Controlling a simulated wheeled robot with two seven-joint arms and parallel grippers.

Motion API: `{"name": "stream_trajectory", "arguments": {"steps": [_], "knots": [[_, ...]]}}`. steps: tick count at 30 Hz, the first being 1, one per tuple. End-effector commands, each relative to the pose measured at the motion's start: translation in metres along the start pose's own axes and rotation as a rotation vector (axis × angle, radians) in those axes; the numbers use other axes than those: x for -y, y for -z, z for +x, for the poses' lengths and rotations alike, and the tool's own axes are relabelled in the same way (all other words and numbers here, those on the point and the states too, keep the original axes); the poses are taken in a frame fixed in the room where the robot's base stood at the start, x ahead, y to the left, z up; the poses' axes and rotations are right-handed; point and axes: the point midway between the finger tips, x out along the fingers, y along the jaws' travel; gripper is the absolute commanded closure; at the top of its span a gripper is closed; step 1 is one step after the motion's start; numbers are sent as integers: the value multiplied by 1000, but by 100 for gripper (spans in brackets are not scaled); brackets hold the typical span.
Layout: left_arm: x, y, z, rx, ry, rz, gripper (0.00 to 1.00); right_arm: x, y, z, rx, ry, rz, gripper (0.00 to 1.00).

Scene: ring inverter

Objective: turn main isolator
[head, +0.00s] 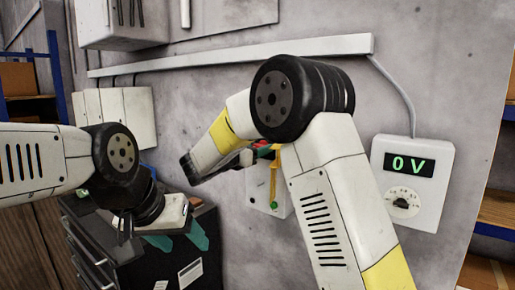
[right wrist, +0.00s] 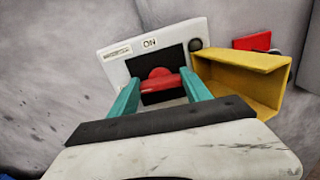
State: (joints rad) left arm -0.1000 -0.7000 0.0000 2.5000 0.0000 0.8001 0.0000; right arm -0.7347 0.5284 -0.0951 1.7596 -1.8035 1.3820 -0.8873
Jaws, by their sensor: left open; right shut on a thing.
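The main isolator (right wrist: 118,68) is a white wall box with a dark centre plate and an "ON" label above it. Its red handle (right wrist: 162,83) sits between the teal fingers of my right gripper (right wrist: 161,80), which is shut on it. In the head view the isolator area is mostly hidden behind my right arm, with a bit of red showing. A yellow bracket-like part (right wrist: 240,78) stands just right of the box. My left gripper (head: 178,239) is open and empty, with teal fingers above the dark cabinet, away from the isolator.
A white meter box (head: 411,200) on the right wall reads "0 V" and has a dial below. A dark drawer cabinet (head: 140,270) stands below my left gripper. White wall boxes (head: 125,115) and shelves (head: 498,212) flank the area.

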Motion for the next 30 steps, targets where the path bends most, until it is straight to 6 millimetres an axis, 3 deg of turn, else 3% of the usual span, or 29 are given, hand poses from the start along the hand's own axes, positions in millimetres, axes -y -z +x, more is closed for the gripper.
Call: {"name": "stream_trajectory", "arguments": {"steps": [30], "knots": [[0, 0, 0, 0, 0, 0, 41, 4, 2, 0, 0, -1, 889, 84]]}}
